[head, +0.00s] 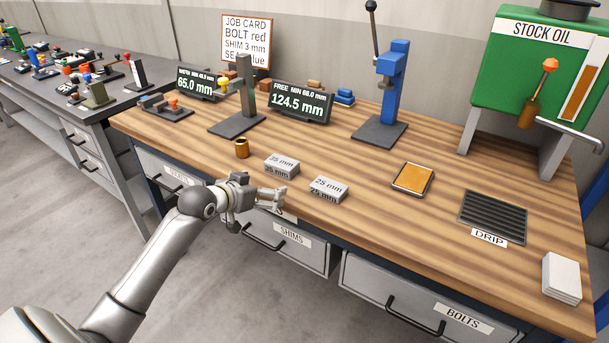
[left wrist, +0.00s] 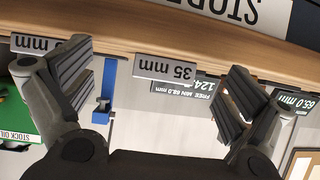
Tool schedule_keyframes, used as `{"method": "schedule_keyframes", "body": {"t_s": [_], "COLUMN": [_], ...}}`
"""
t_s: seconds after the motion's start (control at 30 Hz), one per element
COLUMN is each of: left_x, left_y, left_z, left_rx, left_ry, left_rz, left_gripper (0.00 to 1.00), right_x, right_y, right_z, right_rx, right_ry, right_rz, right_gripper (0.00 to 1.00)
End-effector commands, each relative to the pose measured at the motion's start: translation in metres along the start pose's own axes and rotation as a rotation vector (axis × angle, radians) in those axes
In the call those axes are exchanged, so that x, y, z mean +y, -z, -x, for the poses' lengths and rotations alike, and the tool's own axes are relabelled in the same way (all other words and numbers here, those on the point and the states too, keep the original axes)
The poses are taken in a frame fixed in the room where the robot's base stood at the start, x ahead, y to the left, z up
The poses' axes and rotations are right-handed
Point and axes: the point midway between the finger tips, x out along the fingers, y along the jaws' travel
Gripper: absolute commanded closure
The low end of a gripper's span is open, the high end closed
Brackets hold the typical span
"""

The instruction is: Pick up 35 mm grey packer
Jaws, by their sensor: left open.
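The 35 mm grey packer (head: 282,166) is a small grey block lying on the wooden bench near its front edge. It also shows upside down in the left wrist view (left wrist: 165,68), in the gap between the fingers and beyond them. A 25 mm grey packer (head: 328,190) lies just to its right; part of its face shows in the left wrist view (left wrist: 38,43). My left gripper (head: 277,198) is open and empty at the bench's front edge, nearer than the 35 mm packer and apart from it. My right gripper is not in view.
A brass cylinder (head: 241,148) stands left of the packers. Behind are a gauge stand (head: 243,95), two displays and a blue press (head: 392,85). An orange-topped tray (head: 412,179) and drip grate (head: 492,218) lie to the right. Drawers (head: 285,244) sit below the edge.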

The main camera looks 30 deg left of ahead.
Motion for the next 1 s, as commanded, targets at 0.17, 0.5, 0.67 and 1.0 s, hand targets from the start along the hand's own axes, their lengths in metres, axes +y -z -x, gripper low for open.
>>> {"method": "schedule_keyframes", "body": {"t_s": [0.17,0.5,0.67,1.0], "left_x": [-0.016,-0.017,-0.017,-0.016], "left_y": [0.046,0.055,0.055,0.059], "left_z": [0.008,-0.034,-0.045,-0.08], "left_rx": [0.088,0.096,0.095,0.095], "left_ry": [0.001,-0.001,0.0,-0.001], "left_rz": [0.007,0.013,0.011,0.012], "left_gripper": [0.0,0.0,0.0,0.0], "right_x": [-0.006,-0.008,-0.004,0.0], "right_y": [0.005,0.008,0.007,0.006], "right_z": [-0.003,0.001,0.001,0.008], "right_rx": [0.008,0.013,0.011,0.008], "right_ry": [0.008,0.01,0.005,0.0], "right_rz": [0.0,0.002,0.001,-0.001], "right_gripper": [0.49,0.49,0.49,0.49]}}
